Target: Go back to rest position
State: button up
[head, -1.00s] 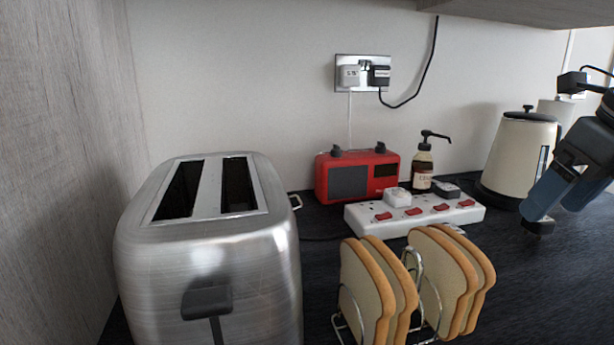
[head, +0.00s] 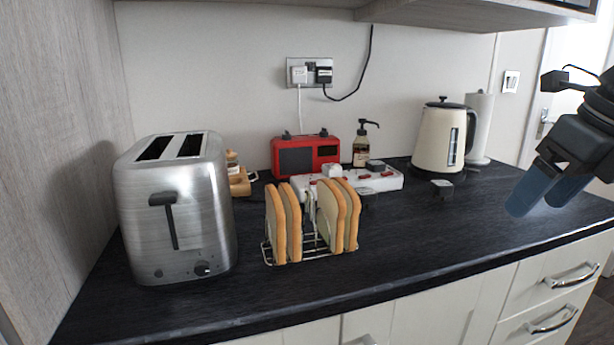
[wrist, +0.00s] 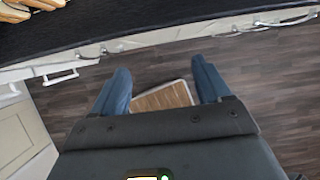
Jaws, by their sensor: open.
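My gripper (head: 545,195) is at the right of the head view, with its blue fingers pointing down and to the left. It is empty. In the wrist view my gripper (wrist: 165,88) has its two blue fingers wide apart, with wooden floor (wrist: 290,70) and a brown-topped object with a pale edge (wrist: 162,97) showing between and beyond them. The fingers touch nothing that I can see. In the wrist view the worktop edge lies beyond the fingertips.
The dark worktop (head: 430,235) holds a steel toaster (head: 180,215), a toast rack (head: 312,250) with bread slices, a red radio (head: 305,155), a white power strip (head: 385,182), a pump bottle (head: 361,150) and a cream kettle (head: 440,138). Drawers (head: 550,285) are below. A cupboard hangs above.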

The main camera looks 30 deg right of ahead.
jog(key=w+a+r+m+t+y+p, duration=0.1)
jog(key=w+a+m+t+y+p, duration=0.35)
jog(key=w+a+m+t, duration=1.2)
jog(key=s+a+f+m+g+h, duration=0.2)
jog(key=s+a+f+m, duration=0.25)
jog(key=f+m, duration=0.35)
jog(key=s+a+f+m+g+h, duration=0.2)
jog(key=s+a+f+m+h, duration=0.15)
jog(key=s+f+m, duration=0.35)
jog(key=s+f+g+y+p, duration=0.1)
jog(key=s+f, duration=0.1)
jog(key=s, duration=0.9)
jog(key=s+a+f+m+g+y+p, duration=0.1)
jog(key=s, duration=1)
jog(key=shift+s+f, duration=0.3)
jog(key=shift+f, duration=0.1)
